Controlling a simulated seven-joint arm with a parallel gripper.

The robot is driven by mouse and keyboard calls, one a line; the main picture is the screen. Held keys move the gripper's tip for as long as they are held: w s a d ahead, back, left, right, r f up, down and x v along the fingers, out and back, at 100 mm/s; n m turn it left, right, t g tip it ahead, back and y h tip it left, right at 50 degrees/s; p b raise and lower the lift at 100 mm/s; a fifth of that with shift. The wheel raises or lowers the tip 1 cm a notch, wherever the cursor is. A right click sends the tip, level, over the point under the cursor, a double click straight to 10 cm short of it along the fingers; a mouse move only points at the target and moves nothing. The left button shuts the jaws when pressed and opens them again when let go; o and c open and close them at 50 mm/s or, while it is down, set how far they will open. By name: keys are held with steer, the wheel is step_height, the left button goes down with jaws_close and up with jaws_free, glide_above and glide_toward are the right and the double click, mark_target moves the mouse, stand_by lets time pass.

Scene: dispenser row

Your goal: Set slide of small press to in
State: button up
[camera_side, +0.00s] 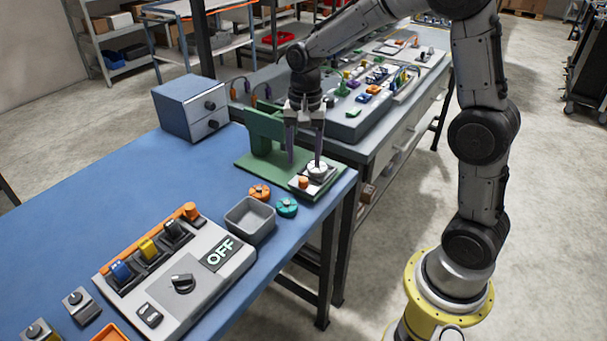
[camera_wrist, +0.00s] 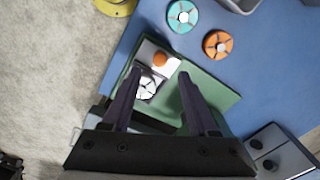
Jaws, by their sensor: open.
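The small press is a green frame (camera_side: 262,128) on a flat green base (camera_side: 248,163) near the table's far right edge; its base also shows in the wrist view (camera_wrist: 214,93). Its slide is a light grey plate (camera_side: 318,184) at the right end of the base, carrying an orange knob (camera_side: 303,182) and a white round piece (camera_side: 317,170). In the wrist view the orange knob (camera_wrist: 160,59) and white piece (camera_wrist: 148,86) lie between or just past the fingertips. My gripper (camera_side: 304,163) points down over the slide, open and empty; one finger overlaps the white piece. Contact is unclear.
Orange (camera_side: 259,192) and teal (camera_side: 287,207) discs and a grey bin (camera_side: 250,220) sit nearby. A blue drawer box (camera_side: 190,108) stands behind the press. A control panel (camera_side: 190,265) reading OFF is at the front. The table edge is close on the right.

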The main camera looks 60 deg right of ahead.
mark_target(303, 179)
step_height(303, 179, down, 6)
steer(key=shift+f, duration=0.1)
stand_by(0.4)
jaws_close()
steer(key=shift+w, duration=0.1)
stand_by(1.1)
